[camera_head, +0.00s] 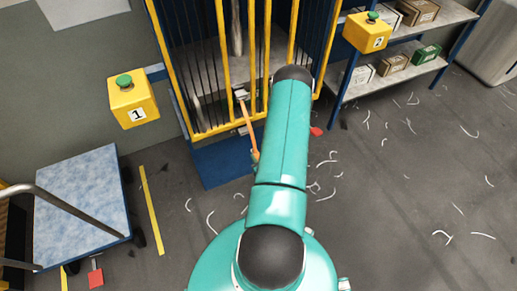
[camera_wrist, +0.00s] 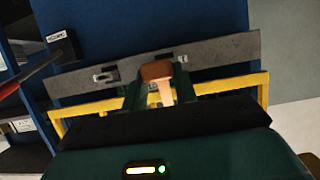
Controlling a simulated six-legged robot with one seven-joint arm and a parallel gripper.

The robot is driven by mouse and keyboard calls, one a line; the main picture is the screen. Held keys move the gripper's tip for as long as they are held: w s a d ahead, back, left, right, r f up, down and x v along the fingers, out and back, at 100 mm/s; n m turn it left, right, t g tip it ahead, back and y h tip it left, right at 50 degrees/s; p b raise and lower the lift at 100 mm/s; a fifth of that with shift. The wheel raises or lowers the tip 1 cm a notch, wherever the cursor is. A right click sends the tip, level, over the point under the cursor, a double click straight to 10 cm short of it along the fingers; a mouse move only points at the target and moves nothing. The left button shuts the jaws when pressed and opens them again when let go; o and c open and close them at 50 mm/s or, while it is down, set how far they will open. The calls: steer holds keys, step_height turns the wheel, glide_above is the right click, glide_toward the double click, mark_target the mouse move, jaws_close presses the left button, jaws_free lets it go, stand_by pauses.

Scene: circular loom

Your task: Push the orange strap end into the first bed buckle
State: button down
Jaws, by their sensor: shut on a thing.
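In the wrist view my gripper (camera_wrist: 159,84) has its dark green fingers closed on either side of the orange strap end (camera_wrist: 157,71). The strap's paler length shows between the fingers. A grey bed bar (camera_wrist: 220,54) lies just beyond the fingertips. One metal buckle (camera_wrist: 105,76) sits on it to the left, and another metal buckle (camera_wrist: 181,62) shows just right of the strap end, partly hidden by a finger. I cannot tell whether the strap end touches a buckle. In the head view the orange strap (camera_head: 248,130) hangs by the yellow cage; my arm hides my gripper there.
A yellow cage frame (camera_head: 227,45) stands ahead over a blue base. Yellow boxes with green buttons stand left (camera_head: 134,101) and right (camera_head: 367,32). A shelf (camera_head: 410,55) holds cartons at the right. A blue-topped cart (camera_head: 80,205) is at the left. White scraps litter the floor.

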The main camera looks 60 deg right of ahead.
steer(key=shift+r, duration=0.15)
steer(key=shift+w+d, duration=0.1)
steer(key=shift+w, duration=0.05)
steer(key=w+d, duration=0.3)
steer(key=w, duration=0.2)
steer(key=shift+w, duration=0.2)
steer(key=shift+w+d, duration=0.3)
steer(key=shift+w+d, duration=0.15)
steer(key=shift+w, duration=0.15)
steer(key=shift+w+d, duration=0.55)
steer(key=shift+w, duration=0.3)
stand_by(0.5)
steer(key=shift+w+d, duration=0.15)
steer(key=shift+w, duration=0.15)
steer(key=shift+w+d, duration=0.1)
steer(key=shift+w, duration=0.1)
